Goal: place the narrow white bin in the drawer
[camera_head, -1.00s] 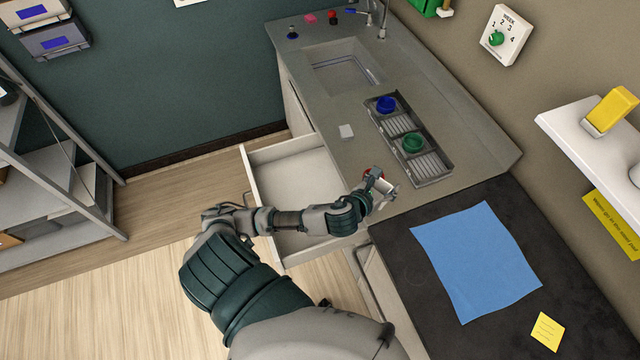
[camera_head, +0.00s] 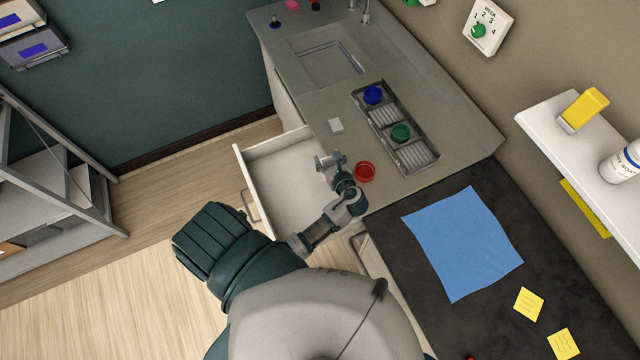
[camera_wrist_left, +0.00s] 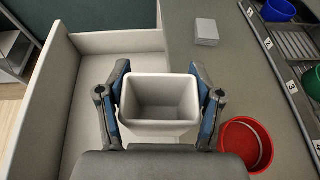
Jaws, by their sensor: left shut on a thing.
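The narrow white bin (camera_wrist_left: 160,98) is upright, its open top toward the left wrist camera and empty inside. My left gripper (camera_wrist_left: 160,103) is shut on it, one finger on each side. In the head view, my left gripper (camera_head: 330,163) is above the boundary between the open drawer and the counter; I cannot make out the bin clearly there. The white drawer (camera_head: 278,190) is pulled out and its visible floor is bare. It also shows at left in the left wrist view (camera_wrist_left: 94,80). My right gripper is not in view.
A red bowl (camera_head: 365,171) stands on the counter beside my left gripper. A small white block (camera_head: 336,125) lies farther back. A grey rack (camera_head: 420,157) holds blue (camera_head: 373,95) and green (camera_head: 400,133) bowls. A blue cloth (camera_head: 462,242) lies on the dark surface at right.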

